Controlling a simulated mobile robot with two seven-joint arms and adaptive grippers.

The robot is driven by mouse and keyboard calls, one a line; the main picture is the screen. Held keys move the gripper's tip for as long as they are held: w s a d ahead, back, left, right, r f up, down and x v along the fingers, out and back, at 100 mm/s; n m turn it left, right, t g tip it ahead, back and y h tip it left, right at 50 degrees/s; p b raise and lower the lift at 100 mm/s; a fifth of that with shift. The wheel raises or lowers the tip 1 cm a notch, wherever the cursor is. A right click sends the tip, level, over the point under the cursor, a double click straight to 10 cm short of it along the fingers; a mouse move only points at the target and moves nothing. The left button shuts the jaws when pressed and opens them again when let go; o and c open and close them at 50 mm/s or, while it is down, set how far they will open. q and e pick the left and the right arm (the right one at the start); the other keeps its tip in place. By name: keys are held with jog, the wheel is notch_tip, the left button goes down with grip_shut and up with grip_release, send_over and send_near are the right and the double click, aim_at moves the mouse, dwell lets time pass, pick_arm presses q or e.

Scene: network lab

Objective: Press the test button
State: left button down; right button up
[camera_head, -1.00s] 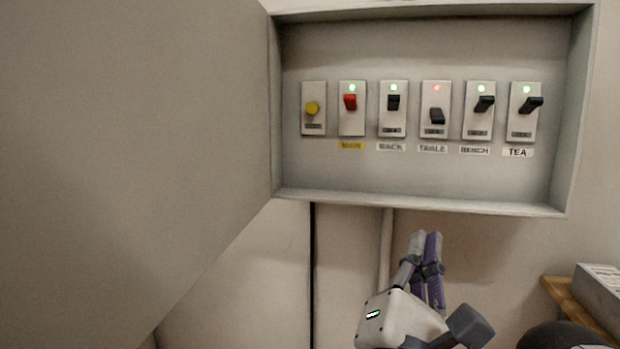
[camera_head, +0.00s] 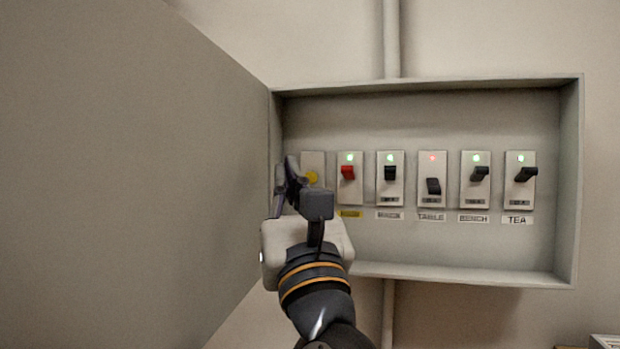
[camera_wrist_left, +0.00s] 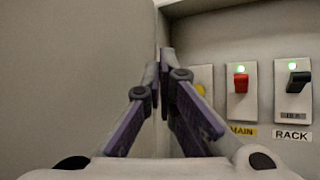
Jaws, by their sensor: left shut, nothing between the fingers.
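The yellow round test button (camera_head: 313,177) is on the leftmost plate inside the open breaker box, left of the red MAIN switch (camera_head: 348,172). My left gripper (camera_head: 288,168) is shut and empty. It stands in front of the box's left end and hides part of the button's plate in the head view. In the left wrist view the button (camera_wrist_left: 202,89) shows partly, just right of the fingertips (camera_wrist_left: 163,62). I cannot tell how far the tips are from the panel. My right gripper is not in view.
The open box door (camera_head: 130,180) fills the left side, close to the gripper. The RACK (camera_head: 390,173), TABLE (camera_head: 433,186), BENCH (camera_head: 479,174) and TEA (camera_head: 525,174) switches line the panel. TABLE's lever is down with a red light; the others show green.

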aim_at(309, 177)
pick_arm(q)
jog(key=w+d, duration=0.1)
jog(key=w, duration=0.1)
jog(key=w+d+b, duration=0.1)
jog(key=w, duration=0.2)
jog(key=w+b, duration=0.1)
jog(key=w, duration=0.2)
jog(key=shift+w+d+f, duration=0.2)
jog(key=shift+d, duration=0.2)
jog(key=shift+r, duration=0.15)
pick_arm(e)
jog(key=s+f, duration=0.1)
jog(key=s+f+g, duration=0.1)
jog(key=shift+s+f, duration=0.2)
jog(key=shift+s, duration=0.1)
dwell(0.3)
pick_arm(q)
jog(key=shift+w+d, duration=0.1)
jog(key=shift+w, duration=0.3)
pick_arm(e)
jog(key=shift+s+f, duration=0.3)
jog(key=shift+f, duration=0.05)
